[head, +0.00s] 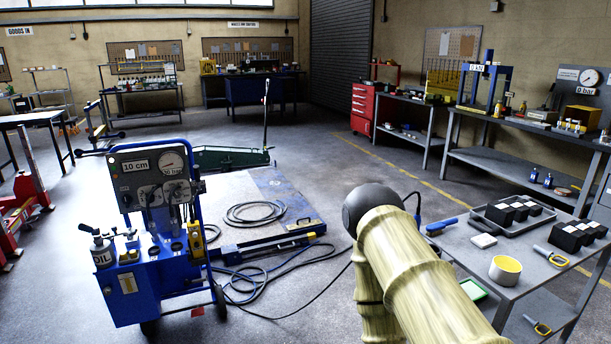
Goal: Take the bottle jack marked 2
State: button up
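Two small blue upright items, possibly bottle jacks, stand close together on the lower shelf of the right-hand workbench. The left one (533,176) and the right one (548,181) are too small for any number to be read. I cannot tell which, if either, is marked 2. My arm shows large in the right foreground, with a dark rounded joint at its upper end. My gripper is not in view.
A near trolley table (480,262) at right holds black blocks, a tape roll (505,270) and yellow-handled tools. A blue pump cart (150,265) stands at left, with hoses (255,280) on the floor. A green trolley jack (228,158) lies beyond.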

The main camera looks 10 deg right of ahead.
aim_at(523, 106)
jog(key=z, duration=0.05)
jog(key=i, duration=3.2)
jog(key=z, duration=0.7)
jog(key=i, duration=1.75)
jog(key=z, duration=1.25)
jog(key=i, duration=1.7)
jog(key=z, duration=0.15)
jog(key=i, duration=2.4)
jog(key=u, duration=0.05)
jog(key=k, duration=0.6)
jog(key=z, duration=0.05)
